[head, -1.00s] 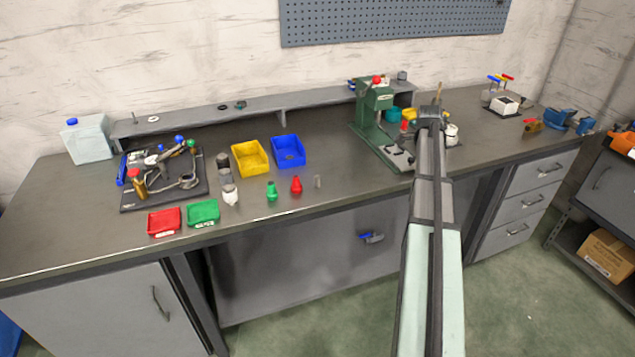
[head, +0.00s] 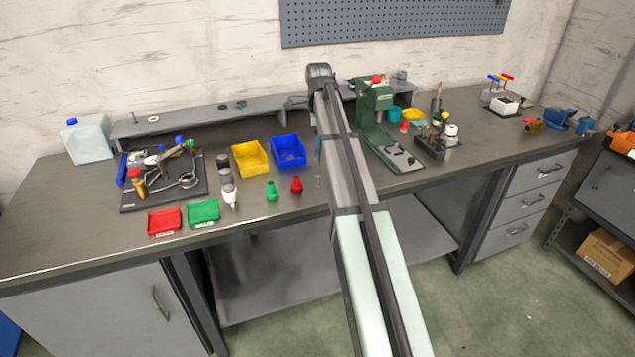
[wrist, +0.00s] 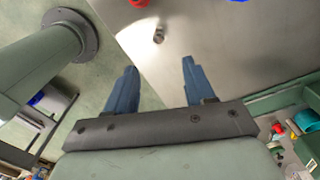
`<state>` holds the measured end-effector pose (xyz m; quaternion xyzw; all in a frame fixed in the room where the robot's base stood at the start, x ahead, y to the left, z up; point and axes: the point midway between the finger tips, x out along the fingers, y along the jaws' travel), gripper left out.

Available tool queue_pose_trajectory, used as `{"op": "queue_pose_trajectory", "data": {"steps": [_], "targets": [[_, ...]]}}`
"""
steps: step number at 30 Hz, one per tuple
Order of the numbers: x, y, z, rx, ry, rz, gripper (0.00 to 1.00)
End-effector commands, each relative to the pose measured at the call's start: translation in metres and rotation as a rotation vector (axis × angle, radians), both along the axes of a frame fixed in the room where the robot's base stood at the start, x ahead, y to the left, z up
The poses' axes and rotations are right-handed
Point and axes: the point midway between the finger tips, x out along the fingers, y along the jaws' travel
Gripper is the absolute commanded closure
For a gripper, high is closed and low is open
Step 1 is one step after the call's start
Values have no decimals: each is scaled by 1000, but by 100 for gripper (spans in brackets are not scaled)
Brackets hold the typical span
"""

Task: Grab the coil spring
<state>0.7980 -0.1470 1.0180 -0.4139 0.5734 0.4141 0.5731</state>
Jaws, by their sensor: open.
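The coil spring (head: 318,181) is a small grey piece standing near the front edge of the bench, just right of the red bulb-shaped piece and close beside my arm in the head view. In the wrist view the spring (wrist: 158,35) shows small and metallic, beyond the fingertips and roughly between them. My gripper (wrist: 158,64) has its two blue fingers spread apart with nothing between them. It is apart from the spring.
A red piece (head: 296,185) and a green piece (head: 271,191) stand left of the spring. Blue (head: 289,150) and yellow (head: 250,158) bins lie behind them. A green press (head: 376,115) stands to the right. Bare bench top surrounds the spring.

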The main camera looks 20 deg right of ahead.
Motion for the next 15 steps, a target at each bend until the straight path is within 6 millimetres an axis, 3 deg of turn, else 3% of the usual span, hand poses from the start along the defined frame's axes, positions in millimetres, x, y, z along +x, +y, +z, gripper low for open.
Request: {"op": "queue_pose_trajectory", "data": {"steps": [9,15], "targets": [[-1,0,-52,1,2,0,46],[-1,0,-75,0,1,1,46]]}}
